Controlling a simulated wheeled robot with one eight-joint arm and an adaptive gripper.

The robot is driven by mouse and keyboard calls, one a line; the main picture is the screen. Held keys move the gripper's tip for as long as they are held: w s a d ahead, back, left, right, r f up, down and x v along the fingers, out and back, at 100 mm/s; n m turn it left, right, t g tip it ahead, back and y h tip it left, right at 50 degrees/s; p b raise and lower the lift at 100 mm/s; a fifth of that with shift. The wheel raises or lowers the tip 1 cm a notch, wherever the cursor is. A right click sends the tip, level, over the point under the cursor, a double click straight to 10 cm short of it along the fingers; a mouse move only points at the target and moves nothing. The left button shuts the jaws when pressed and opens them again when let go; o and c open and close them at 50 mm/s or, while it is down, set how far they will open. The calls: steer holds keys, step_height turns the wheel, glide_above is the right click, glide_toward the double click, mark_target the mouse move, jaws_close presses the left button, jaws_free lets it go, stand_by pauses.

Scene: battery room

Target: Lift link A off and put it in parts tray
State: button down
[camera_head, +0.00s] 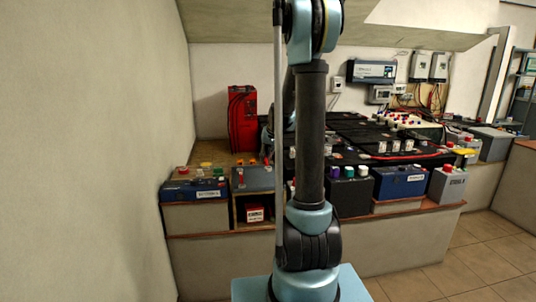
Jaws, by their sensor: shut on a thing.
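My gripper (267,150) shows only in part, small and dark, just left of my upright arm and low over the battery bench. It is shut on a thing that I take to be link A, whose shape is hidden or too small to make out. My own arm covers the middle of the view and hides much of this spot. I cannot pick out the parts tray for certain.
Black batteries (361,135) with red and black cables fill the bench. A red cabinet (242,118) stands behind at the left. Blue batteries (195,190) and a grey one (447,185) line the front. Free tiled floor (480,250) lies at the right.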

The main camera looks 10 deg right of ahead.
steer(key=shift+f, duration=3.65)
steer(key=shift+s+f, duration=0.15)
steer(key=shift+f, duration=0.05)
steer(key=c, duration=1.5)
jaws_free()
steer(key=shift+c, duration=0.2)
steer(key=o, duration=0.4)
steer(key=shift+r, duration=4)
